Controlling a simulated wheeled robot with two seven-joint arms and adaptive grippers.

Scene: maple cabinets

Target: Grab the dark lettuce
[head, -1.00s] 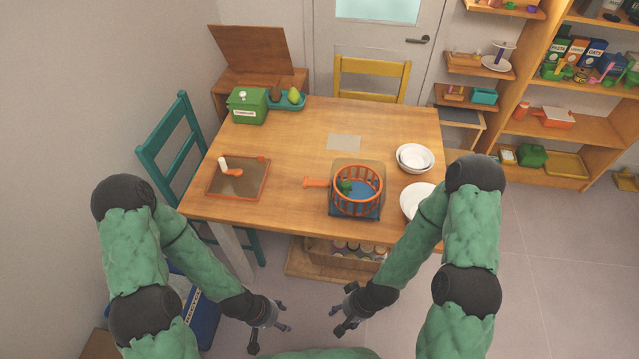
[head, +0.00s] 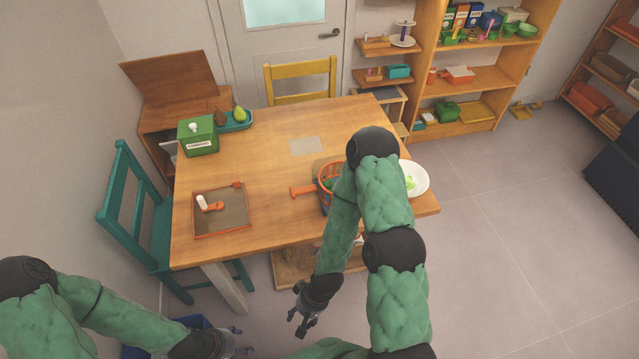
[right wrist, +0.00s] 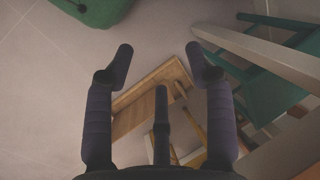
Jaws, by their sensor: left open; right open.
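An orange slotted basket (head: 327,177) with a handle stands on the table, largely hidden behind my right arm. I cannot clearly make out any dark lettuce in it now. A light green leafy piece (head: 410,183) lies on a white plate (head: 421,178) at the table's right end, partly covered by my right arm. My right gripper (head: 298,322) is open and empty, low in front of the table; its spread fingers also show in the right wrist view (right wrist: 160,52). My left gripper (head: 241,342) is open at the bottom edge, left of the right one.
The wooden table (head: 265,170) holds a tray with a brown surface (head: 225,216), a green box (head: 198,137) and a teal dish (head: 236,124). A teal chair (head: 128,200) stands at its left, a yellow chair (head: 300,68) behind. Open floor (head: 490,260) lies to the right.

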